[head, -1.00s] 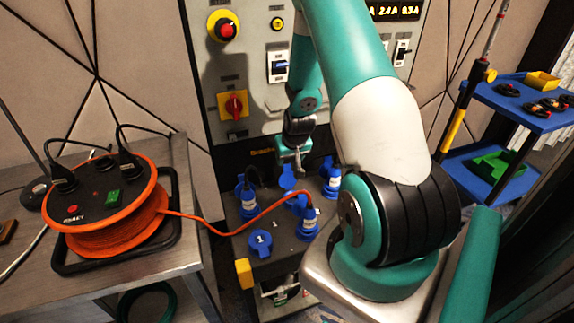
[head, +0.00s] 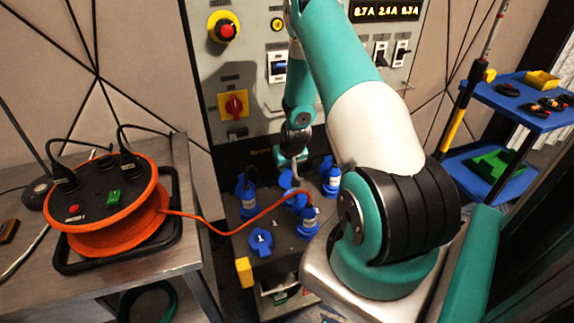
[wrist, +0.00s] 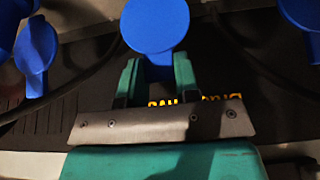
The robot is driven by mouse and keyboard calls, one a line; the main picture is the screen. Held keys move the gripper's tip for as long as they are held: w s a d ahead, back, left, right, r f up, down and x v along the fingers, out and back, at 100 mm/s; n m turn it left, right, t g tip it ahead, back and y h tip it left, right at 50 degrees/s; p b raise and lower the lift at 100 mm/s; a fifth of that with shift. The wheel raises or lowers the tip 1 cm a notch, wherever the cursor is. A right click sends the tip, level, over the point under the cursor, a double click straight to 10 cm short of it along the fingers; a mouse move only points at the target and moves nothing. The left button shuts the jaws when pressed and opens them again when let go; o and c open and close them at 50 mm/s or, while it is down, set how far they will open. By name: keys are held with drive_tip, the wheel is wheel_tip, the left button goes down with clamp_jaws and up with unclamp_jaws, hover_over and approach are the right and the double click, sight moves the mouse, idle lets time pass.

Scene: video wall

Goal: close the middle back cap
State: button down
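The middle back cap (head: 286,180) is a blue round lid at the back of the dark socket box (head: 280,235). In the wrist view the cap's blue disc (wrist: 155,25) stands raised just beyond my fingertips, with its lower part between them. My gripper (head: 293,164) is over the back of the box. In the wrist view its two green fingers (wrist: 157,72) are apart, with a gap between them. I cannot tell whether they touch the cap. In the head view the gripper partly hides the cap.
Blue plugs stand at back left (head: 246,190), back right (head: 330,178) and front right (head: 308,214), the last with an orange cable. The panel (head: 240,70) rises behind; a cable reel (head: 108,205) is at left.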

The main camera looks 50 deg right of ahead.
drive_tip(key=shift+s+a+f, duration=0.35)
drive_tip(key=shift+s, duration=0.1)
idle(0.7)
drive_tip(key=shift+s+a, duration=0.1)
drive_tip(key=shift+s, duration=0.05)
drive_tip(key=s+a+f+b, duration=0.1)
drive_tip(key=s+a+b, duration=0.2)
drive_tip(key=s, duration=0.2)
drive_tip(key=shift+f, duration=0.2)
idle(0.4)
drive_tip(key=shift+s, duration=0.1)
idle(0.4)
drive_tip(key=c, duration=0.8)
unclamp_jaws()
drive_tip(key=shift+c, duration=0.2)
drive_tip(key=shift+r, duration=0.1)
